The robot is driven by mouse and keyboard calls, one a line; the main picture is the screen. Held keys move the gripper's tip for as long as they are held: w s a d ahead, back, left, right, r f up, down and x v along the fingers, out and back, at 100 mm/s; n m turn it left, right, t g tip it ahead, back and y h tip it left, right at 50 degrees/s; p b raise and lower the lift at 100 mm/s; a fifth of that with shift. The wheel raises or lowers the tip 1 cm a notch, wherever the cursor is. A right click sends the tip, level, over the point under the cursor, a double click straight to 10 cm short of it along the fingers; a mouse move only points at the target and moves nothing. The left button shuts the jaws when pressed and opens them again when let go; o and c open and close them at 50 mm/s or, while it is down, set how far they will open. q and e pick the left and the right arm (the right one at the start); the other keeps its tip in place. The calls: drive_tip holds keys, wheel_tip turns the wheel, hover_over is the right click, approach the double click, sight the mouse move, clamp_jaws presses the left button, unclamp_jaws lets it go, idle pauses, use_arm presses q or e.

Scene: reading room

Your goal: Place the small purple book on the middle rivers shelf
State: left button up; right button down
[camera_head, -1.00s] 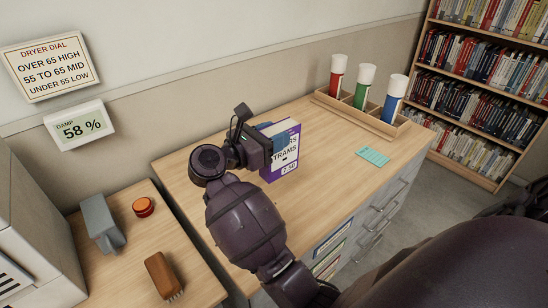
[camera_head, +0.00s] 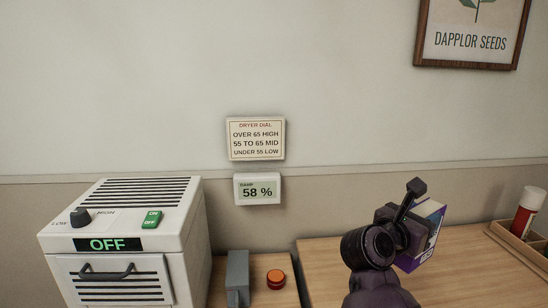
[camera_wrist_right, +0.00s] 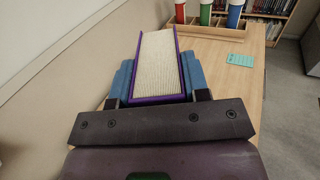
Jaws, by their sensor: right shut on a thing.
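The small purple book (camera_head: 427,236) is in my right gripper (camera_head: 408,229), above the wooden desk at the lower right of the head view. Its cover is purple and white, and most of its lettering is hidden or too small to read. In the right wrist view the book (camera_wrist_right: 158,66) shows its cream page edges between purple covers. The blue finger pads of my right gripper (camera_wrist_right: 158,84) are shut on both sides of it. My left gripper is not in view. The rivers shelf cannot be made out in the head view now.
A white dryer (camera_head: 120,240) reading OFF stands at the left. A grey block (camera_head: 237,278) and an orange button (camera_head: 276,279) are beside it. A wooden rack (camera_head: 520,245) holds a red tube (camera_head: 527,210). A teal card (camera_wrist_right: 240,60) lies on the desk (camera_wrist_right: 205,70); bookshelves (camera_wrist_right: 272,8) stand beyond.

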drive_tip(key=s+a+f+n+t+y, duration=0.1)
drive_tip(key=a+f+n+t+y, duration=0.3)
drive_tip(key=a+n+t+y, duration=0.55)
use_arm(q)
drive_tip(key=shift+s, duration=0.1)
use_arm(e)
drive_tip(key=s+f+n+y, duration=0.2)
drive_tip(key=s+f+y, duration=0.4)
drive_tip(key=f, duration=0.6)
drive_tip(key=shift+s+d+g, duration=0.35)
drive_tip(key=shift+s+d, duration=0.05)
drive_tip(key=shift+s, duration=0.85)
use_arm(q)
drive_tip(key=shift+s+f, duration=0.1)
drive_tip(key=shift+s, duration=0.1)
